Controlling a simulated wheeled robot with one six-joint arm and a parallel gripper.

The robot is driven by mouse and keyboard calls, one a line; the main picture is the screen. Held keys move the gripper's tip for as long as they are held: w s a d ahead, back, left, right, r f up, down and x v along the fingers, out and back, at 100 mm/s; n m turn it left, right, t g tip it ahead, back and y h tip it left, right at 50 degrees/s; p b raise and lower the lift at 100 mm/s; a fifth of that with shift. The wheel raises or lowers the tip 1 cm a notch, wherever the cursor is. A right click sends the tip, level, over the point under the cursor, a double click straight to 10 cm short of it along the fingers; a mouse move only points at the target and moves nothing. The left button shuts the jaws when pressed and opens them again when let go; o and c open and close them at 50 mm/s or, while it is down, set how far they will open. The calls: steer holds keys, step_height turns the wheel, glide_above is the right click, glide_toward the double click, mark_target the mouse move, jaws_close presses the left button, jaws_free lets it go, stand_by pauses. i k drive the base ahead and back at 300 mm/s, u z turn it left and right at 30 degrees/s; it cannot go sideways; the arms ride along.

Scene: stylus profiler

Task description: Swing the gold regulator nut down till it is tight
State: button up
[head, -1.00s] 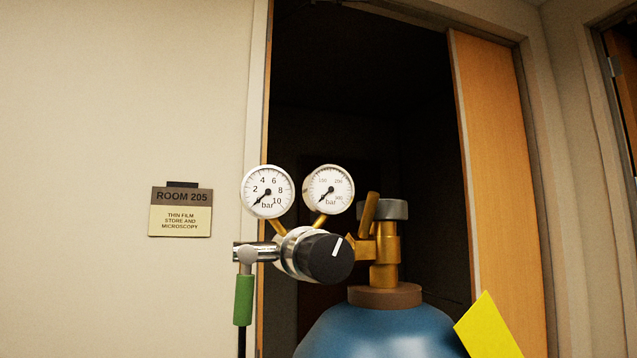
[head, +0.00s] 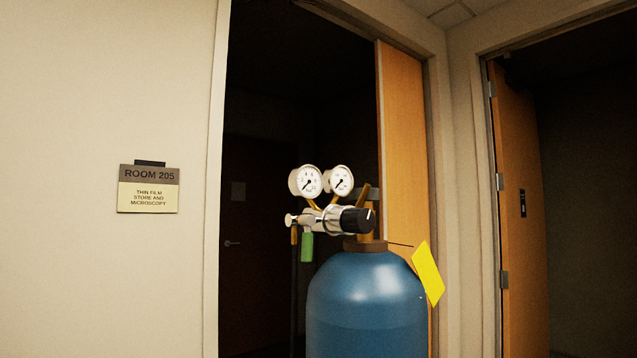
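The gold regulator nut (head: 364,196) shows at the cylinder valve behind the black knob (head: 357,220). Its gold arm stands up at a slant, and the knob and valve partly hide the rest. The regulator (head: 325,219) has a silver body and two round white gauges, the left one (head: 306,181) and the right one (head: 340,180), both with needles pointing low left. It sits at the top of the blue gas cylinder (head: 366,300). How tight the nut is cannot be seen. My gripper is not in view.
The cylinder stands upright in front of a dark open doorway. A yellow tag (head: 428,274) sticks out at its right shoulder. A green sleeve (head: 307,247) and dark hose hang left of the regulator. A Room 205 sign (head: 148,188) is on the left wall. An orange wooden door (head: 521,200) stands at right.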

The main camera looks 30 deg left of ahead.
mark_target(365, 190)
steer(key=u, duration=0.95)
steer(key=i, duration=0.3)
